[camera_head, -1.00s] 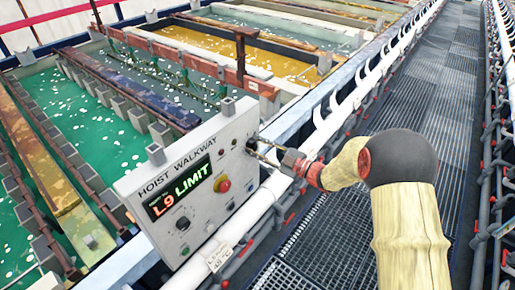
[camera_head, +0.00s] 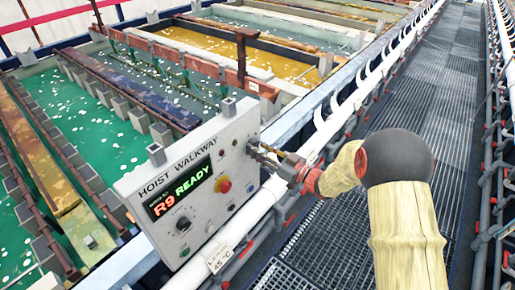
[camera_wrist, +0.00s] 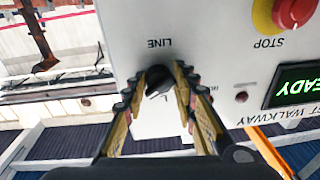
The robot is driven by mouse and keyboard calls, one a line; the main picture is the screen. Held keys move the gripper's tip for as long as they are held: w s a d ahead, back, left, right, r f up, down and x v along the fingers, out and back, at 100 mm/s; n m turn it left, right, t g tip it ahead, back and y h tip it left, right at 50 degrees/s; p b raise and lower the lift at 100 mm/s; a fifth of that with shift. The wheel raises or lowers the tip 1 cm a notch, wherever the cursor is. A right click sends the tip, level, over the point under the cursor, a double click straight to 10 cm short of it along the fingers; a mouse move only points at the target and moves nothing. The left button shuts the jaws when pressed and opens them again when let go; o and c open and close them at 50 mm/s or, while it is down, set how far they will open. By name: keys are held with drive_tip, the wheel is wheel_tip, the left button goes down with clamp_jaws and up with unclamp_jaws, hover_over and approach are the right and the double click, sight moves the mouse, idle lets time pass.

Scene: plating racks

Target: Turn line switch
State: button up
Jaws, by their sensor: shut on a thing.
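The line switch is a black rotary knob (camera_wrist: 158,80) under the word LINE in the wrist view, on the light grey HOIST WALKWAY panel (camera_head: 147,183). My gripper (camera_wrist: 155,78) has its two fingers on either side of the knob, shut on it. In the head view my gripper (camera_head: 256,146) reaches the panel's upper right edge, and its fingers hide most of the knob there. The panel's display (camera_head: 181,189) reads "R9 READY" in red and green. It also shows partly in the wrist view (camera_wrist: 297,84).
A red stop button on a yellow base (camera_head: 223,185) sits beside the display. A black dial (camera_head: 183,224) is below it. A white pipe (camera_head: 262,197) runs along the panel's right side. Tanks of green liquid (camera_head: 100,135) lie behind; a grated walkway (camera_head: 325,245) is clear at right.

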drive_tip(key=shift+w+r, duration=0.1)
drive_tip(key=shift+r, duration=0.1)
idle(0.4)
drive_tip(key=o, duration=0.9)
drive_tip(key=shift+w+d, duration=0.1)
drive_tip(key=shift+o, duration=1)
drive_tip(key=shift+f, duration=0.1)
drive_tip(key=v, duration=1.2)
drive_tip(key=shift+f, duration=0.1)
